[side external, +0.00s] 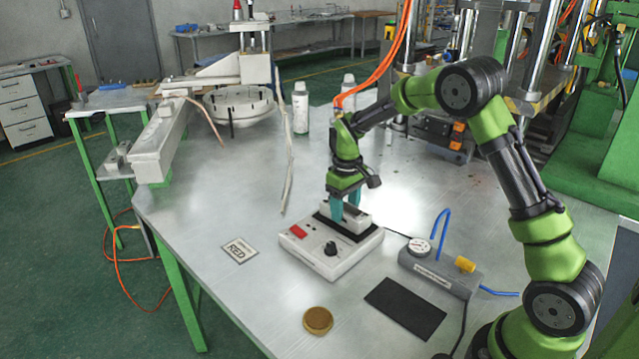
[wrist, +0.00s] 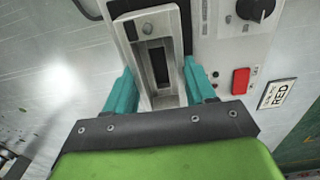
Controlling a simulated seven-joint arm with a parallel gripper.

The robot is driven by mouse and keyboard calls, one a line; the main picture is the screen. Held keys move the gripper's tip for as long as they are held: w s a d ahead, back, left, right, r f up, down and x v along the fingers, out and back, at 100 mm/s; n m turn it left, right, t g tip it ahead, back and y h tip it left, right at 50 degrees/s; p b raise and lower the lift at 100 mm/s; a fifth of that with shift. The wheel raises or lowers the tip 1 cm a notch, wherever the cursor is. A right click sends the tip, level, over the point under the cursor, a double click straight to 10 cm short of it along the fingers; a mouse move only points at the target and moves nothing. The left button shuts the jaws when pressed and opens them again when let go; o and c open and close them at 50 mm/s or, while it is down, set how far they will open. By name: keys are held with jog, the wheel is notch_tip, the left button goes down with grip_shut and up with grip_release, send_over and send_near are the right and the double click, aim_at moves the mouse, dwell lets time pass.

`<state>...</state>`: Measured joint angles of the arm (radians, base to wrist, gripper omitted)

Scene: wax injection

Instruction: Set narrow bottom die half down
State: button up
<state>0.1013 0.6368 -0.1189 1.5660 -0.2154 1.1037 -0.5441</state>
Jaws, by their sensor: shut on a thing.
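The narrow bottom die half is a light grey metal block (side external: 352,217) with a dark rectangular recess in its face, seen from above in the wrist view (wrist: 157,72). My gripper (side external: 345,202) has teal fingers, one on each side of the block, and is shut on it. The block is at the dark top plate of a white control box (side external: 333,248). I cannot tell whether it rests on the plate or is held just above it. The fingers also show in the wrist view (wrist: 158,88) and hide parts of the block's sides.
The box has a red switch (side external: 299,231) and a black knob (side external: 331,248). A RED label card (side external: 239,250) lies to its left. A brass disc (side external: 318,320), a black mat (side external: 405,308) and a grey gauge block (side external: 440,270) lie in front and right. White bottles (side external: 300,108) stand behind.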

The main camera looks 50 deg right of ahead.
jog(key=o, duration=1.4)
jog(key=shift+f, duration=0.1)
notch_tip(320, 180, up, 12)
jog(key=s+a+r+m+t, duration=0.1)
jog(key=s+a+r+t, duration=0.1)
jog(key=s+a+r, duration=0.3)
jog(key=s+a+r+m+t+y, duration=0.1)
jog(key=s+a+t, duration=0.1)
jog(key=s, duration=0.7)
jog(key=s+a+m+t+y, duration=0.1)
jog(key=s+a+m+t, duration=0.1)
jog(key=s+a, duration=0.3)
jog(key=s+t, duration=0.1)
jog(key=s, duration=0.3)
jog(key=shift+r, duration=0.35)
